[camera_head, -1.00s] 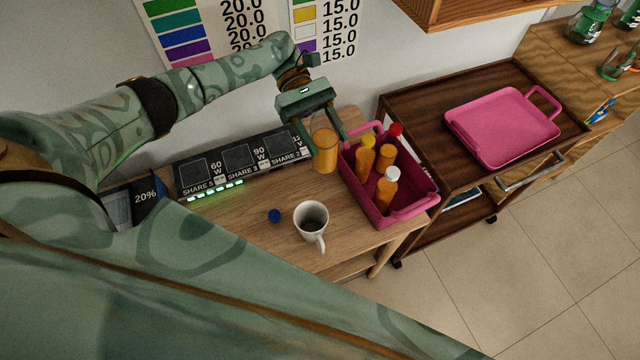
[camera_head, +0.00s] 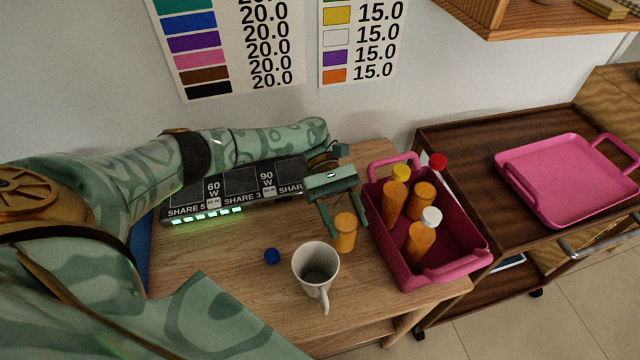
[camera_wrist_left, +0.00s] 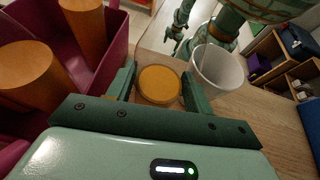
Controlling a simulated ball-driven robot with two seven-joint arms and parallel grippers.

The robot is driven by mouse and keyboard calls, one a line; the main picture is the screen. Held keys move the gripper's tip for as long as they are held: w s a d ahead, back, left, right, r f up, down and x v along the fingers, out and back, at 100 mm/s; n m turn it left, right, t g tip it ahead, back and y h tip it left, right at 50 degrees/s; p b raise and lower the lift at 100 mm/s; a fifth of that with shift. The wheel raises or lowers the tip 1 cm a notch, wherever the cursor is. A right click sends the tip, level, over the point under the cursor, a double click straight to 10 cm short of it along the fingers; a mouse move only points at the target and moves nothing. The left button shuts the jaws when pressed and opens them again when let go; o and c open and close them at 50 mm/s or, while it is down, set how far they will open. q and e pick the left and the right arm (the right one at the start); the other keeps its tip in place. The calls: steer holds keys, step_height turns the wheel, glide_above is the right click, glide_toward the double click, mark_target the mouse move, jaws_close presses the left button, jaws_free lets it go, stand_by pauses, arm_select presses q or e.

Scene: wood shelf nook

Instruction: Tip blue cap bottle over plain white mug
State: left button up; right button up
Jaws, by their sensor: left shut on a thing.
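My left gripper (camera_head: 345,229) is shut on an orange bottle (camera_head: 345,239), which has no cap on it and looks upright. In the left wrist view the bottle's round orange end (camera_wrist_left: 159,86) sits between the fingers (camera_wrist_left: 159,74). A plain white mug (camera_head: 301,269) stands on the wooden table just left of the bottle and nearer to me, with its handle toward me. The mug also shows right of the bottle in the left wrist view (camera_wrist_left: 218,72). A small blue cap (camera_head: 271,256) lies left of the mug. My right gripper cannot be made out.
A pink crate (camera_head: 440,282) with several orange bottles, capped yellow, white and red, stands close right of the held bottle. A dark charging station (camera_head: 240,183) runs along the back. A pink tray (camera_head: 560,180) lies on the cart. Bare table surrounds the blue cap.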

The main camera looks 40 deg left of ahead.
arm_select(q)
steer(key=shift+f, duration=0.4)
arm_select(e)
steer(key=shift+f, duration=0.3)
arm_select(q)
steer(key=shift+r, duration=0.1)
